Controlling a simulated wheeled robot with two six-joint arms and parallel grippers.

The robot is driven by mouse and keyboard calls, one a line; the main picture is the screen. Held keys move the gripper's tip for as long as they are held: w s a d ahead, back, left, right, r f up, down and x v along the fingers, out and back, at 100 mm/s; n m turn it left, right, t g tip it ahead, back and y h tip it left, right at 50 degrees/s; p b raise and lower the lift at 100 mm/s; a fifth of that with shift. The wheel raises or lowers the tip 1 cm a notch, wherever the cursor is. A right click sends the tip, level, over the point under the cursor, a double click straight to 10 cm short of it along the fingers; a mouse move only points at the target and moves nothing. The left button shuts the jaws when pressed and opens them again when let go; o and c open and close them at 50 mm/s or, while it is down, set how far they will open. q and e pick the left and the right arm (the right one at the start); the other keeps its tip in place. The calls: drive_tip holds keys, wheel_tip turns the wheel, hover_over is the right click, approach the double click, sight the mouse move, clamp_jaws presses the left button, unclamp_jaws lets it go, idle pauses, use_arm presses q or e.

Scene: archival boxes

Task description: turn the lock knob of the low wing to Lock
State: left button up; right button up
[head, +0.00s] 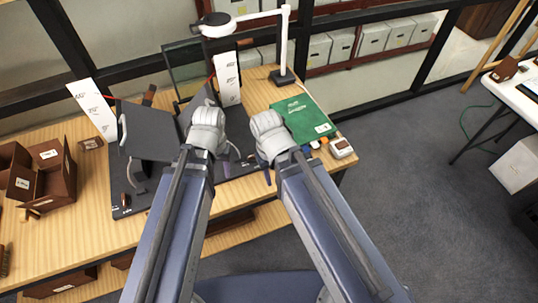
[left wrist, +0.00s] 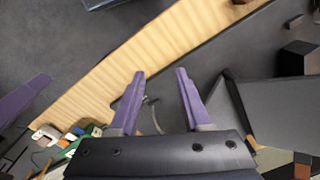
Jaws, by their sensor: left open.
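A dark book cradle stands on the wooden table, with a broad left wing (head: 150,132) and a steeper right wing (head: 203,103) partly behind my left arm. I cannot tell surely which is the low wing. A curved grey bracket (head: 137,175) stands under the left wing. A small brown knob-like piece (head: 127,199) is at the base's front left; its setting is too small to read. My left gripper (head: 225,168) is open and empty at the cradle's right front; its fingers (left wrist: 160,73) flank a curved grey bracket (left wrist: 152,117) in the wrist view. My right gripper (head: 265,172) is beside it, jaws unclear.
White angle scales (head: 92,108) and (head: 228,78) stand by the wings. A green folder (head: 303,118) and a small white device (head: 341,148) lie right of the grippers. A lamp (head: 282,75) stands behind. Brown boxes (head: 55,170) sit at the left.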

use_arm(q)
drive_tip(key=w+f+m+b, duration=0.2)
drive_tip(key=w+f+m, duration=0.1)
drive_tip(key=w, duration=0.5)
drive_tip(key=w+d+m, duration=0.2)
drive_tip(key=d+m, duration=0.1)
drive_tip(key=w+d+m, duration=0.1)
drive_tip(key=d+m, duration=0.2)
drive_tip(key=d, duration=0.1)
drive_tip(key=w+d+m, duration=0.2)
drive_tip(key=d+m, duration=0.1)
drive_tip(key=d, duration=0.1)
drive_tip(key=shift+w+f+h, duration=0.1)
drive_tip(key=shift+w+h, duration=0.2)
drive_tip(key=shift+a+b, duration=0.1)
drive_tip(key=shift+b, duration=0.2)
wheel_tip(320, 180, down, 8)
drive_tip(key=b, duration=0.7)
drive_tip(key=shift+b, duration=0.35)
drive_tip(key=shift+c, duration=0.3)
clamp_jaws()
